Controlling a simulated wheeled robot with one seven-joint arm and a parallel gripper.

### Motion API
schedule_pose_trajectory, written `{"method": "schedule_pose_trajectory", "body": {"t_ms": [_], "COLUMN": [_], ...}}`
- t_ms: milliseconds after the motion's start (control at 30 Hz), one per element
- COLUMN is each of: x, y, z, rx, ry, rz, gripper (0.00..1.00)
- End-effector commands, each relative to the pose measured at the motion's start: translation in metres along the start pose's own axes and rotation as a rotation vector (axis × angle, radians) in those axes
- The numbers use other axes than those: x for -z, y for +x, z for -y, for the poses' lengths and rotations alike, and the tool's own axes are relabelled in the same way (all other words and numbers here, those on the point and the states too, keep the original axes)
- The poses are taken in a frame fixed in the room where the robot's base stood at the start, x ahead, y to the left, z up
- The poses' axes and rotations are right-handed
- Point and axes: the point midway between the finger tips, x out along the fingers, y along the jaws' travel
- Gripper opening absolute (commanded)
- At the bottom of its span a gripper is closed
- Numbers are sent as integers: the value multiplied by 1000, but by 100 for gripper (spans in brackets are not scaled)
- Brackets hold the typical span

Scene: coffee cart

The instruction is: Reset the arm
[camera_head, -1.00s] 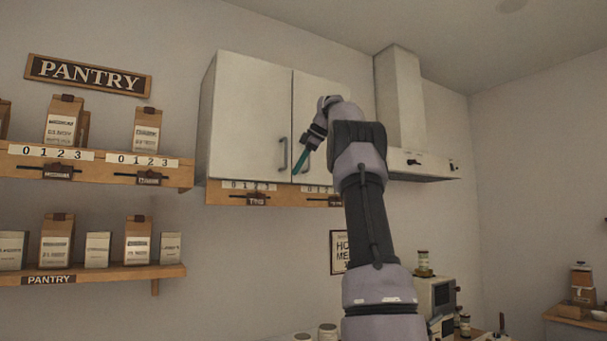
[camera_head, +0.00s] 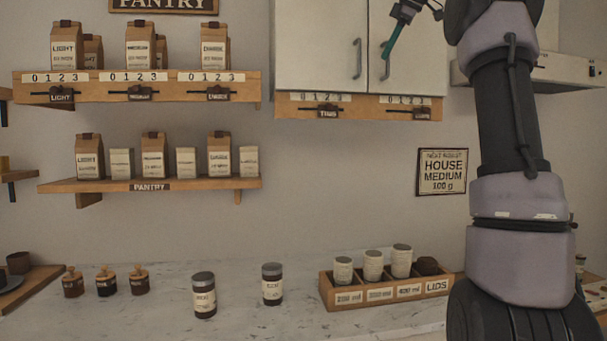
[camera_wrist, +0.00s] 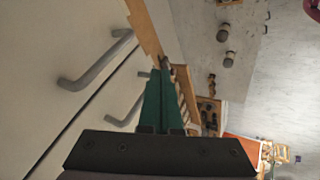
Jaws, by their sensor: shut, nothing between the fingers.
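My gripper (camera_head: 391,45) is at the top of the head view, in front of the white wall cabinet (camera_head: 310,45). Its green fingers point down beside the right cabinet door's handle (camera_head: 385,60). In the wrist view, the green fingers of my gripper (camera_wrist: 161,75) are together with nothing between them. Both cabinet handles show to their left in that view, the nearer one (camera_wrist: 95,65) large. The fingers look apart from the handles. Both cabinet doors look shut. My arm rises along the right of the head view and hides part of the wall and counter.
Below, the marble counter (camera_head: 250,320) holds two dark jars (camera_head: 204,295), several small wooden-topped pots (camera_head: 105,281) and a wooden cup-and-lid rack (camera_head: 380,292). Pantry shelves (camera_head: 150,186) with bags are at left. A range hood (camera_head: 540,72) is behind my arm.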

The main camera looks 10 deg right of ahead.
Motion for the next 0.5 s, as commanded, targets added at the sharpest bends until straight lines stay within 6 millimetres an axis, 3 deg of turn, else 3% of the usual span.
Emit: {"method": "schedule_pose_trajectory", "body": {"t_ms": [133,233,500], "x": [6,12,6], "y": [2,8,39], "z": [14,41,156], "rx": [1,1,-42], "ry": [59,177,638], "rz": [12,31,76], "gripper": [0,0,0]}}
